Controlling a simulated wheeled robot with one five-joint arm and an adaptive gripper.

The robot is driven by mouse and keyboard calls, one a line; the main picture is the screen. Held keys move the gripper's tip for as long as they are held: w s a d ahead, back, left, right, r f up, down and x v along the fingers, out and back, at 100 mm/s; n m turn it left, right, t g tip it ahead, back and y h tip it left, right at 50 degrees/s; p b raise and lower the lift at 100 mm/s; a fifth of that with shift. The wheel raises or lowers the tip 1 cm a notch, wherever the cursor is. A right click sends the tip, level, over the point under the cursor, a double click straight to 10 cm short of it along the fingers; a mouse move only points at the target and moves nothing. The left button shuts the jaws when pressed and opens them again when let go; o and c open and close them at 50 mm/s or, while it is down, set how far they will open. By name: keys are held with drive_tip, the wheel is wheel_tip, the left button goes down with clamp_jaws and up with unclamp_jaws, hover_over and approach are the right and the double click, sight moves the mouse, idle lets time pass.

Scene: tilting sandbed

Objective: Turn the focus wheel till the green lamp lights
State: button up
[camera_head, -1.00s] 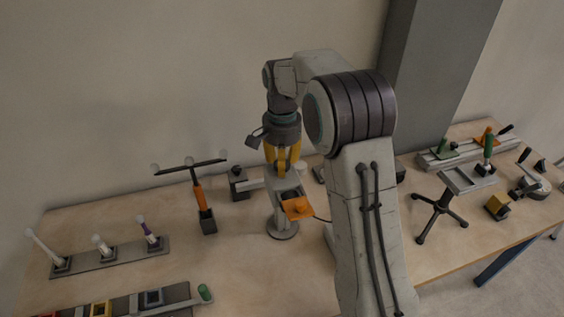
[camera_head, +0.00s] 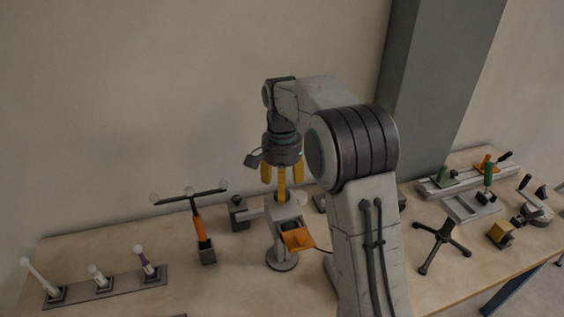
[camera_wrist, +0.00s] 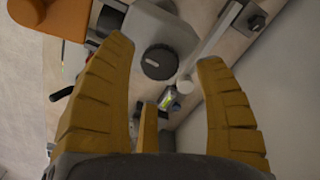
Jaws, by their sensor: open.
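A grey instrument on a round foot (camera_head: 282,262) stands on the bench in the head view, with an orange plate (camera_head: 298,238) at its front. My gripper (camera_head: 282,186) is above it, fingers spread and empty. In the wrist view, the dark round ribbed knob (camera_wrist: 158,62), which looks like the focus wheel, sits on the grey body (camera_wrist: 155,25) beyond and between the fingertips of my gripper (camera_wrist: 166,62). I see no contact with it. A small part with a yellow-green patch (camera_wrist: 167,102) lies below the knob; whether it is the lamp, lit or unlit, I cannot tell.
On the bench (camera_head: 230,285), an orange-handled T-shaped tool (camera_head: 199,225) stands left of the instrument. A rack of upright rods (camera_head: 105,285) is further left. A small tripod stand (camera_head: 442,242) and clamp-like fixtures (camera_head: 470,175) are on the right. A grey pillar (camera_head: 435,80) rises behind.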

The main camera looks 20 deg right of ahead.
wheel_tip(320, 180, up, 9)
idle(0.5)
drive_tip(key=s+r+n+t, duration=0.2)
drive_tip(key=s+n, duration=0.3)
drive_tip(key=s, duration=1)
drive_tip(key=s+f+n+t, duration=0.2)
drive_tip(key=s+f+n, duration=0.2)
drive_tip(key=s+f, duration=0.3)
drive_tip(key=shift+s+n, duration=0.3)
drive_tip(key=shift+s, duration=2.5)
